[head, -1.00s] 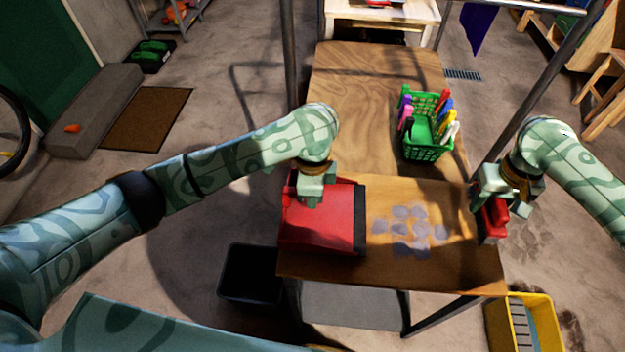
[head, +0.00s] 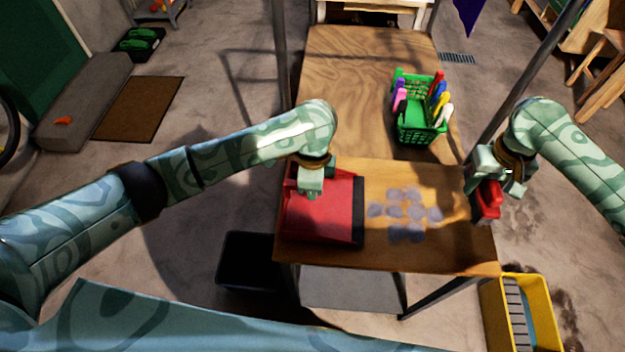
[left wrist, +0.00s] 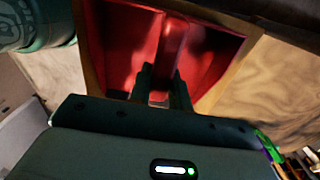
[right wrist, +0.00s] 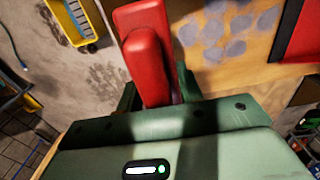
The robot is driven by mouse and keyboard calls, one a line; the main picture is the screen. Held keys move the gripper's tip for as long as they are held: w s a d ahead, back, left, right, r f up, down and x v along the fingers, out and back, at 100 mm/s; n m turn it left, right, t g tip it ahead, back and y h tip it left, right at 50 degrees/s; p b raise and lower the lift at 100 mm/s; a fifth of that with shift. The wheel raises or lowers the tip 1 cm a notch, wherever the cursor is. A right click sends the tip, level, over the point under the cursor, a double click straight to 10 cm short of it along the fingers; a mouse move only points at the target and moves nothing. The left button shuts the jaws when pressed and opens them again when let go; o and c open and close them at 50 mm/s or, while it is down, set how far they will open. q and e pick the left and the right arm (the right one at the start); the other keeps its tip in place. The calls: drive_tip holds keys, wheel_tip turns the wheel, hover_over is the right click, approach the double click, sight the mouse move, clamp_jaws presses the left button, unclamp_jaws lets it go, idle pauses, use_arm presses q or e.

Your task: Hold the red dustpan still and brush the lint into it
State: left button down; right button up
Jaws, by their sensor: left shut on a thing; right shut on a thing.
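The red dustpan (head: 325,215) lies on the left part of the wooden table, its dark lip facing right toward the lint. My left gripper (head: 311,188) is shut on the dustpan's handle (left wrist: 172,45), which shows between its fingers in the left wrist view. Several grey-blue lint clumps (head: 405,211) lie on the table just right of the lip, apart from it. My right gripper (head: 490,188) is shut on a red brush (right wrist: 147,55) at the table's right edge, right of the lint. The brush's underside is hidden.
A green basket (head: 418,130) with several coloured items stands behind the lint. The wooden table (head: 450,260) has bare room around the lint. Metal posts rise at both sides. A black bin (head: 247,262) and a yellow bucket (head: 540,310) stand on the floor.

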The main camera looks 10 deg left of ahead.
use_arm(q)
drive_tip(key=shift+f, duration=0.2)
idle(0.5)
drive_tip(key=c, duration=1.2)
unclamp_jaws()
clamp_jaws()
